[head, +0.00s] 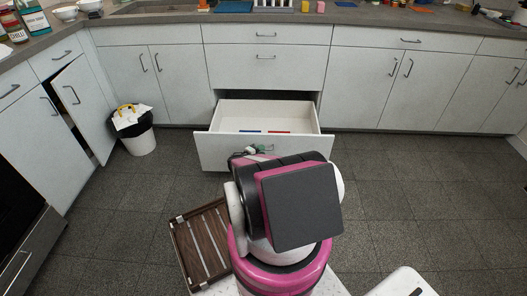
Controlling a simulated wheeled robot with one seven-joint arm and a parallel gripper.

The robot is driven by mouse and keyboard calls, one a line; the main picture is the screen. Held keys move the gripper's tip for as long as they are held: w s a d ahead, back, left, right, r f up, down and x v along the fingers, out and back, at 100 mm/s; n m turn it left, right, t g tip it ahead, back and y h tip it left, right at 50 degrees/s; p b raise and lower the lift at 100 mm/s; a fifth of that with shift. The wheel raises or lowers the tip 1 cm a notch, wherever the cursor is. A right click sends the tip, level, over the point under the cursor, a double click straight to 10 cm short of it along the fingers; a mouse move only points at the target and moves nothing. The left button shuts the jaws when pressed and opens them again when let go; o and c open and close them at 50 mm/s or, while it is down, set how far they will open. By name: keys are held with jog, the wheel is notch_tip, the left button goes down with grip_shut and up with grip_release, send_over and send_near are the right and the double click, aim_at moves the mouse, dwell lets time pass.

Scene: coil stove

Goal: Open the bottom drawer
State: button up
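The bottom drawer (212,153) of the middle cabinet is pulled out well past the cabinet face. Its white inside shows, with a small blue item (250,131) and a red item (279,132) lying in it. My gripper (260,149) is at the drawer's front panel, about where a handle would sit. My own arm covers most of the gripper and the right part of the panel. The handle and the fingertips cannot be made out clearly, so I cannot tell whether the gripper holds the handle.
Two closed drawers are above the open one. A bin (136,134) with a black liner stands on the left. A cabinet door (84,108) at the left is ajar. A brown slatted wooden rack (205,246) lies on the floor left of my arm. The floor at the right is clear.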

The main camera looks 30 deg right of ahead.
jog(key=v, duration=0.8)
jog(key=shift+a, duration=0.35)
jog(key=shift+s+r, duration=0.1)
jog(key=shift+s, duration=0.05)
